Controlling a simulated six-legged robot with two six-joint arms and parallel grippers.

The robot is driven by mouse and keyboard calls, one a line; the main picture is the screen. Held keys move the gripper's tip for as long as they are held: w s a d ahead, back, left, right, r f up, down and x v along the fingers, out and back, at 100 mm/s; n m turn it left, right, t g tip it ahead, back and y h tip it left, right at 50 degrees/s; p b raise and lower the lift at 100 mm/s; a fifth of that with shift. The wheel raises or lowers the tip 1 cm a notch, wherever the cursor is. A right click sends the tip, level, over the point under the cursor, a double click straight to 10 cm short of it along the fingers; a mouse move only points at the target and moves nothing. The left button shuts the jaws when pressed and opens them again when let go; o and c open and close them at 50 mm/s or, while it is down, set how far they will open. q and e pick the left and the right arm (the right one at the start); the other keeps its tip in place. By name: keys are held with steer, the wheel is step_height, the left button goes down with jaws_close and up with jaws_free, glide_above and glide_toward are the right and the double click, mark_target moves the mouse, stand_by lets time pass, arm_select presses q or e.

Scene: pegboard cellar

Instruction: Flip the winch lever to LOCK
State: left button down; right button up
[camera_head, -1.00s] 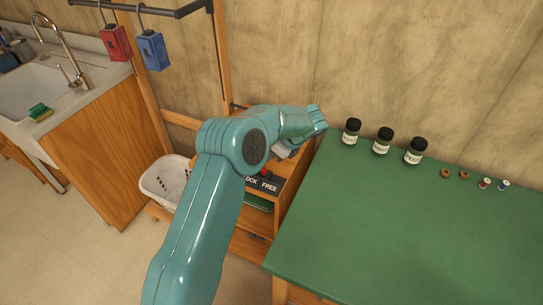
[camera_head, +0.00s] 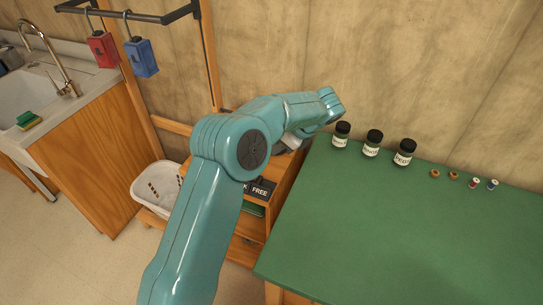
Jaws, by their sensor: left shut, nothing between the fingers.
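The winch's dark label plate (camera_head: 261,188) sits on the wooden stand left of the green table. FREE is readable on it, and only the end of LOCK shows beside my arm. The lever itself is hidden behind my left arm, so I cannot tell its position. My left gripper (camera_head: 289,143) is the pale grey part under the end of my teal arm, above and behind the label plate. It is shut and empty, and its fingertips are partly covered by the arm. I cannot tell whether it touches the lever. My right gripper is not in view.
The green table (camera_head: 350,235) fills the right, with several dark jars (camera_head: 372,143) and small spools (camera_head: 474,183) along its back. A white basket (camera_head: 153,185) stands left of the stand. Red (camera_head: 102,49) and blue (camera_head: 141,57) blocks hang from a rail.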

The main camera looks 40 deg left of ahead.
arm_select(q)
steer(key=shift+a+v, duration=0.15)
steer(key=shift+v, duration=0.7)
steer(key=shift+a+v, duration=0.15)
steer(key=shift+v, duration=0.7)
